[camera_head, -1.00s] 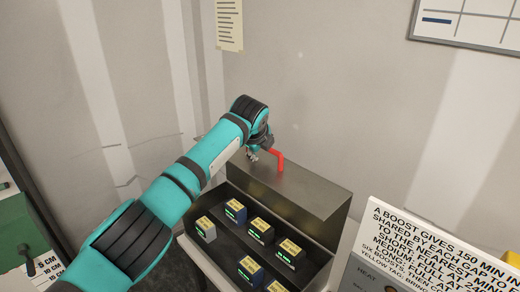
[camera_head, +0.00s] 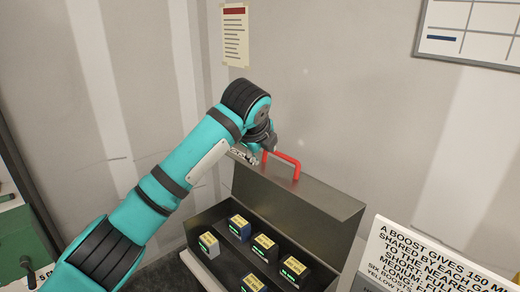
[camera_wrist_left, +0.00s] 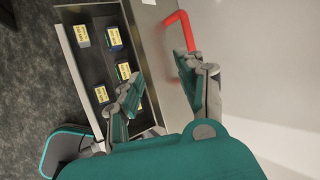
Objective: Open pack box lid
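The pack box (camera_head: 206,264) is a dark metal case at the lower middle of the head view. Its lid (camera_head: 300,208) stands raised at the back, with its inner side facing the head camera. A red handle (camera_head: 286,160) sits on the lid; it also shows in the left wrist view (camera_wrist_left: 181,30). My left gripper (camera_wrist_left: 160,72) is open, its two fingers apart. It is right at the handle, whose lower end lies close to the right-hand finger's tip; whether they touch I cannot tell. In the head view the wrist partly hides the fingers. My right gripper is not in view.
Several small packs with yellow labels (camera_head: 264,242) stand inside the box. A white text sign (camera_head: 425,260) stands at the right. A green machine (camera_head: 20,245) is at the left edge.

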